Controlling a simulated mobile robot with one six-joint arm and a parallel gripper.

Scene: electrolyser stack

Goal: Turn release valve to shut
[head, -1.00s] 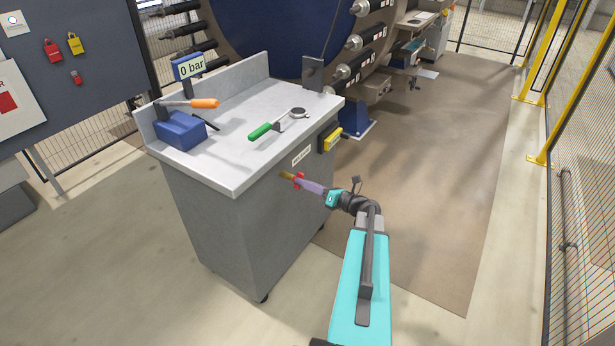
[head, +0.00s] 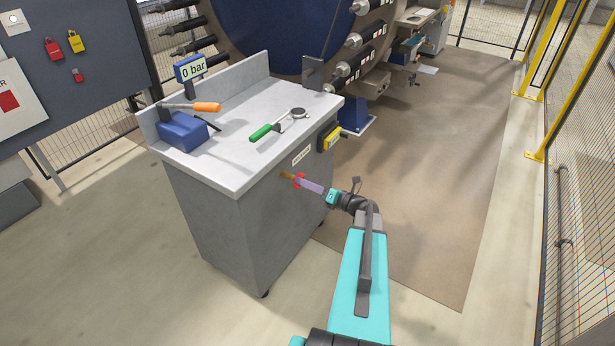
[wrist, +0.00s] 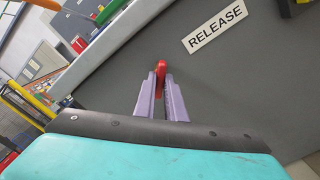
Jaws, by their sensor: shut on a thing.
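The release valve has a red handle (head: 299,180) and a brass-coloured body (head: 287,175) on the side of the grey cabinet (head: 225,225), below a white label. In the wrist view the red handle (wrist: 161,78) stands between the purple fingertips, and the label reads RELEASE (wrist: 215,27). My gripper (head: 306,184) reaches in from the right and is shut on the red handle. It also shows in the wrist view (wrist: 162,85). The fingers hide part of the handle, and the valve body is not clear in the wrist view.
The cabinet's top (head: 235,145) holds a blue pump (head: 183,131) with an orange-handled lever (head: 205,106), a green-handled tool (head: 262,132) and a gauge sign reading 0 bar (head: 192,70). A yellow item (head: 332,138) is on the cabinet's side. The floor to the right is clear.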

